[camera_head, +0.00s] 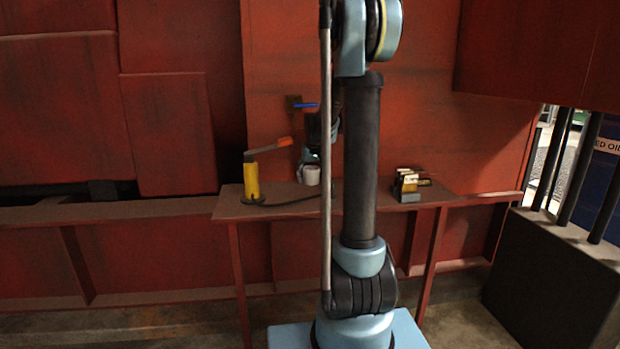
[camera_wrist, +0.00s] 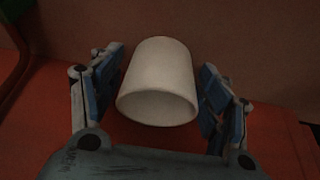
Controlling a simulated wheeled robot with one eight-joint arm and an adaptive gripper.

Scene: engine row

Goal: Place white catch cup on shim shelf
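The white catch cup (camera_wrist: 158,82) lies between the two fingers of my gripper (camera_wrist: 160,95) in the wrist view, its wide end toward the camera. The fingers are spread, with a narrow gap showing on each side of the cup. In the head view the cup (camera_head: 311,174) shows just below my gripper (camera_head: 309,160), low over or on the red shelf (camera_head: 285,208) against the red wall. My arm hides part of the gripper there. I cannot tell whether the cup touches the shelf.
A yellow cylinder tool with an orange-tipped lever (camera_head: 251,180) stands left on the shelf, with a dark hose running right. A small box with yellow and black pieces (camera_head: 408,184) stands right. A blue-handled valve (camera_head: 303,105) juts from the wall above. A dark block (camera_head: 550,275) stands at right.

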